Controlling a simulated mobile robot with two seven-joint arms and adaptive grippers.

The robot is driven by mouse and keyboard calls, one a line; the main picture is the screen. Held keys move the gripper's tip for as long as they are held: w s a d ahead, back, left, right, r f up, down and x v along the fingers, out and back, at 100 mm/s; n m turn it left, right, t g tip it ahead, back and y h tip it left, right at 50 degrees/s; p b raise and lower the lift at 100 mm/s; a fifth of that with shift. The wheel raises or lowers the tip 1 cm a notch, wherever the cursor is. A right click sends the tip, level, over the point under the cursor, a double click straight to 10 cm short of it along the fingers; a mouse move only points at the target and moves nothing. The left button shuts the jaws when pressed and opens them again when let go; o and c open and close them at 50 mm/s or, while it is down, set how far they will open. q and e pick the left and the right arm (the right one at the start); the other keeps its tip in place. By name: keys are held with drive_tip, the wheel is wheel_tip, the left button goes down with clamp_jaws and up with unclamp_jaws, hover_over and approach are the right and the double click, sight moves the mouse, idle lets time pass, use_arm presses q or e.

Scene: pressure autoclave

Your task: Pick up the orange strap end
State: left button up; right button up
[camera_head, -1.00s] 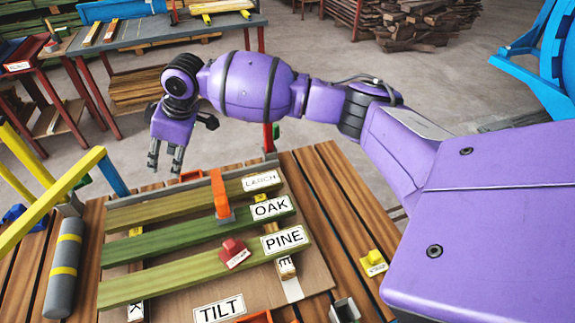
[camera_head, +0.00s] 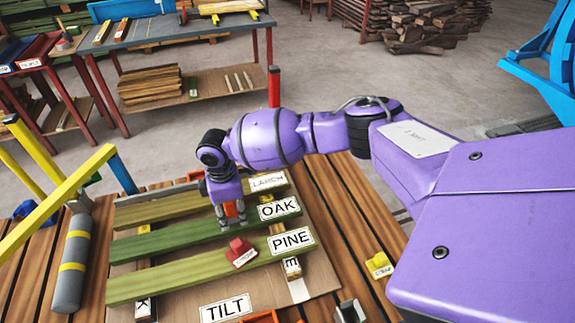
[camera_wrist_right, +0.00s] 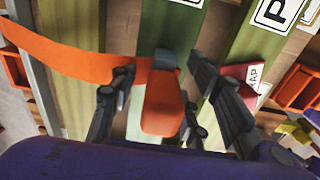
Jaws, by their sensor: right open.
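The orange strap end (camera_wrist_right: 165,103) is a rounded orange block with a grey tip, seen in the right wrist view over the green boards. The flat orange strap (camera_wrist_right: 70,60) curves in from the left there. My right gripper (camera_wrist_right: 160,70) is open, with one dark finger on each side of the strap end; I cannot tell whether either touches it. In the head view my right gripper (camera_head: 232,220) points down over the boards, and a little orange shows between its fingers (camera_head: 231,209). The arm hides most of the strap there. My left gripper is not in view.
Boards labelled OAK (camera_head: 279,208) and PINE (camera_head: 291,240) lie on a panel on the slatted table. A red block (camera_head: 240,250) sits nearby on the PINE board. A grey cylinder (camera_head: 70,265) and yellow bar (camera_head: 60,200) are at left. A yellow block (camera_head: 379,263) is at right.

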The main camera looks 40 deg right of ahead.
drive_tip(key=shift+f, duration=0.6)
clamp_jaws()
drive_tip(key=shift+w+r, duration=0.1)
drive_tip(key=shift+r, duration=0.1)
